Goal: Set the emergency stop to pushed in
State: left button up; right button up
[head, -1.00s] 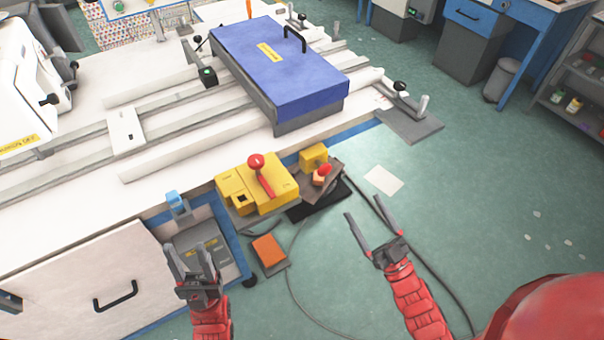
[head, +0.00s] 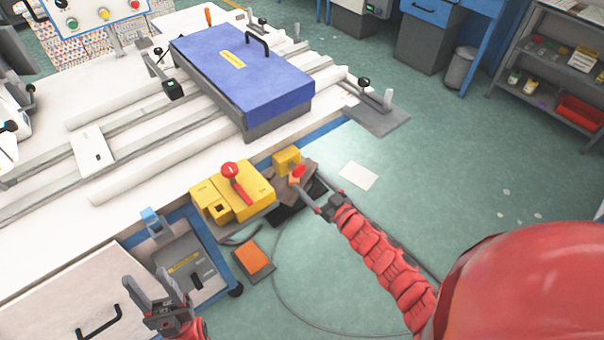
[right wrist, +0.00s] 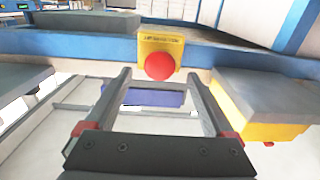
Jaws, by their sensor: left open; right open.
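The emergency stop is a yellow box (head: 286,159) with a round red button (head: 298,171), mounted at the table's front edge. In the right wrist view its red button (right wrist: 158,66) faces the camera on a yellow plate, under a printed label. My right gripper (head: 299,188) is open and empty, with its fingertips close in front of the button. In the right wrist view the button appears between the two fingertips; whether they touch it I cannot tell. My left gripper (head: 146,277) is open and empty at the lower left, away from the emergency stop.
A larger yellow box (head: 215,205) with a red lever (head: 236,180) stands just left of the emergency stop. A blue-topped block (head: 240,75) lies on the white table. An orange pad (head: 254,257) is below.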

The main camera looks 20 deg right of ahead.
aim_at(301, 174)
jog(key=shift+x, duration=2.3)
jog(key=shift+c, duration=0.2)
grip_shut()
